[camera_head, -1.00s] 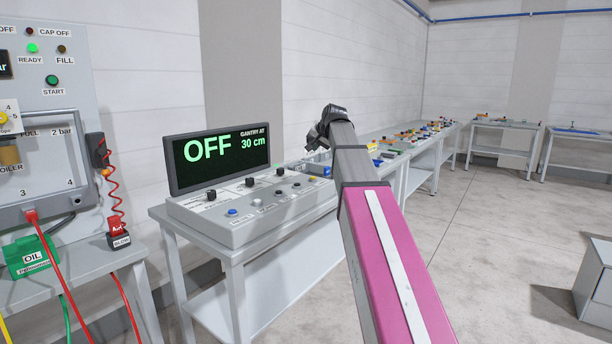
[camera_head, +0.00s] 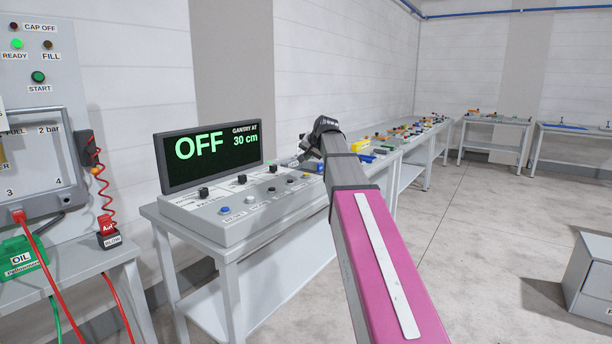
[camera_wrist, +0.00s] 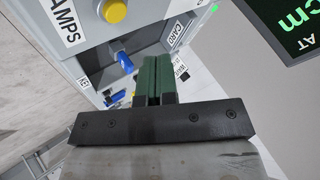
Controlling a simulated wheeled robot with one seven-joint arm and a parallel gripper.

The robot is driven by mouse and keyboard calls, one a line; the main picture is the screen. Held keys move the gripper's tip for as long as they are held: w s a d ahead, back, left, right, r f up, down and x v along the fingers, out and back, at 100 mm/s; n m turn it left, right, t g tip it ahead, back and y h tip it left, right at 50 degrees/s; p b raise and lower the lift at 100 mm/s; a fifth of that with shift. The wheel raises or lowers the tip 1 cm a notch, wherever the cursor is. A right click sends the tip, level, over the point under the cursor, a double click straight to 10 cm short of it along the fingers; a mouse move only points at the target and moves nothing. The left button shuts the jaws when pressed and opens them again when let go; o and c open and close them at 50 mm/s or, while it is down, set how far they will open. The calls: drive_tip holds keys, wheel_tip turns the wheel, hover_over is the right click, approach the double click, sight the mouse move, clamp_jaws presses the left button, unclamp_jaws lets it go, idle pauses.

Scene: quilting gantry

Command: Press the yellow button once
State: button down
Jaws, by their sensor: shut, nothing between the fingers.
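The yellow button (camera_wrist: 113,10) shows at the top of the wrist view, on a grey panel next to a label whose visible part reads "AMPS". It is round and raised, and partly cut off by the picture's upper edge. My gripper (camera_wrist: 153,75) has its green fingers together, with nothing between them. The fingers are apart from the button, which lies up and left of their tips in the wrist view.
A grey console (camera_head: 235,232) with several knobs and buttons stands on a table, below a display (camera_head: 208,157) reading "OFF" and "30 cm". A blue part (camera_wrist: 125,62) sits near the fingers.

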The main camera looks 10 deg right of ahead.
sight(307, 174)
drive_tip(key=shift+f, duration=1.75)
drive_tip(key=shift+f, duration=0.2)
idle(0.6)
drive_tip(key=shift+f, duration=0.2)
drive_tip(key=shift+f, duration=0.45)
idle(0.8)
drive_tip(key=shift+r, duration=0.85)
drive_tip(key=shift+r, duration=2.55)
